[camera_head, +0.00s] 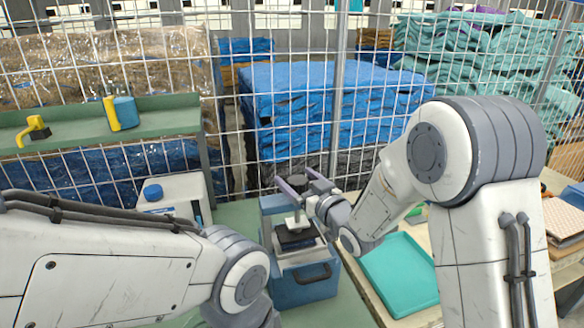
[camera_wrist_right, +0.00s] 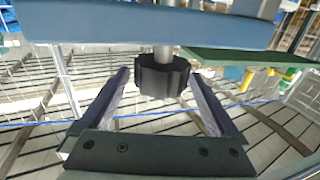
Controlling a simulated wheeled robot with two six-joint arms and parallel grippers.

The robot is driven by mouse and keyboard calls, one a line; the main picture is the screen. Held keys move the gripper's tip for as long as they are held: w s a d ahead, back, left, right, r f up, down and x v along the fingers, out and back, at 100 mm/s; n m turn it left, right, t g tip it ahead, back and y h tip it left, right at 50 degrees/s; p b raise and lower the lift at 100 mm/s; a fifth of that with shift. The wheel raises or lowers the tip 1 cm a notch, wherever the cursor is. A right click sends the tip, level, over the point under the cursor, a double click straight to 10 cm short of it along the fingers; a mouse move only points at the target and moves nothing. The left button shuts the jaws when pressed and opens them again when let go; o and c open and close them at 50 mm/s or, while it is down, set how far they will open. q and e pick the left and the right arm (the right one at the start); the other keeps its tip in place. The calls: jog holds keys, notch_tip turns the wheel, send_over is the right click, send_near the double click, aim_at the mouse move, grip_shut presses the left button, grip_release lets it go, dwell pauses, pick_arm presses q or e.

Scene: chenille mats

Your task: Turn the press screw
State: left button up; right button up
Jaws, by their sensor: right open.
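The press (camera_head: 303,290) is a blue block with a dark handle on its front and a dark plate under its upright screw. The screw's black lobed knob (camera_head: 298,182) sits at the top. It shows larger in the right wrist view (camera_wrist_right: 162,77), with the press's blue beam (camera_wrist_right: 140,25) beside it. My right gripper (camera_head: 294,175) is open, its two purple fingers on either side of the knob.
A teal tray (camera_head: 398,275) lies on the bench right of the press. A white box with a blue knob (camera_head: 153,192) stands to the left. A green shelf (camera_head: 165,122) holds yellow tools. A wire mesh fence runs behind, with blue and teal stacks beyond.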

jog(key=shift+p+x, duration=0.4)
jog(key=shift+x, duration=1.15)
jog(key=shift+s, duration=0.1)
